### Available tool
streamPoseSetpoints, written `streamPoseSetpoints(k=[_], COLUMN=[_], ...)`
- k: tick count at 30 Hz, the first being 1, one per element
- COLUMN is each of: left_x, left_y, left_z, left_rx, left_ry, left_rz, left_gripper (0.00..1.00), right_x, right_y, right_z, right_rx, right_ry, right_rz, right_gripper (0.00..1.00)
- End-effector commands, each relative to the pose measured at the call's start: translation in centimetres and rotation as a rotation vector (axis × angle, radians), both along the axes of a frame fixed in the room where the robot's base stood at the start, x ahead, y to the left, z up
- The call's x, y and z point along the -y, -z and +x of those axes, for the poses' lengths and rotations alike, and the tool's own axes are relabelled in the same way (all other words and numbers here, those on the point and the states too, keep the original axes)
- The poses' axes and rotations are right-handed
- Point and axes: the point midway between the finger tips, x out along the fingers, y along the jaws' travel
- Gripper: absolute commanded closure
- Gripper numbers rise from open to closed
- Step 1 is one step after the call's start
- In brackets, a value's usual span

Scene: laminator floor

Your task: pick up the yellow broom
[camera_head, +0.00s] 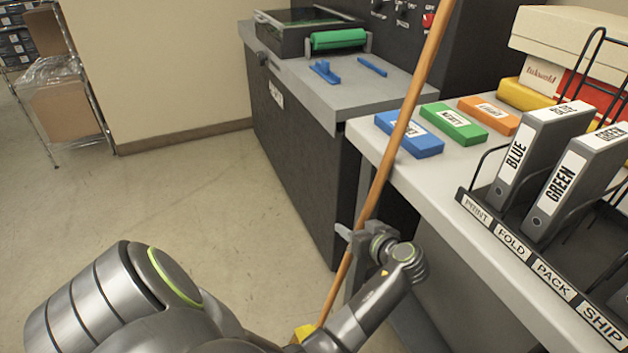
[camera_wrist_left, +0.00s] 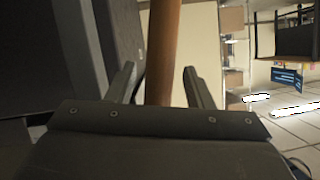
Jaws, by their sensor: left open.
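The broom has a long wooden handle (camera_head: 408,105) that leans against the table edge, tilted with its top to the right. A piece of its yellow head (camera_head: 304,331) shows low down, mostly hidden behind my arm. My left gripper (camera_head: 352,236) is at the lower part of the handle. In the left wrist view the handle (camera_wrist_left: 163,45) stands between the two spread fingers of the gripper (camera_wrist_left: 160,80), with a gap on each side. My right gripper is not in view.
The white table (camera_head: 450,225) holds blue (camera_head: 409,134), green (camera_head: 453,124) and orange (camera_head: 488,115) blocks and a black rack with binders (camera_head: 540,140). A dark cabinet (camera_head: 300,140) with a green roller (camera_head: 338,39) stands behind. The floor (camera_head: 190,200) at left is clear.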

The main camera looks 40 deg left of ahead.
Motion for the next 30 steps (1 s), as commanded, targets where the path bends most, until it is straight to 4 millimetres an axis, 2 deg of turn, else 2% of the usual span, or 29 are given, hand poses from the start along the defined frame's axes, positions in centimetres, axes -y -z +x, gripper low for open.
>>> streamPoseSetpoints(k=[10,21,30], left_x=[0.22,0.2,0.16], left_y=[0.24,0.23,0.06], left_z=[-0.11,-0.08,-0.04], left_rx=[0.0,0.0,0.001], left_ry=[-0.002,-0.002,-0.001], left_rz=[-0.002,-0.002,0.001], left_gripper=[0.53,1.0,1.0], right_x=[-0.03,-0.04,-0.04], right_y=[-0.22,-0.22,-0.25], right_z=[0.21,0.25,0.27], right_rx=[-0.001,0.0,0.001], right_ry=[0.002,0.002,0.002], right_rz=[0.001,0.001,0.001], right_gripper=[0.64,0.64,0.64])
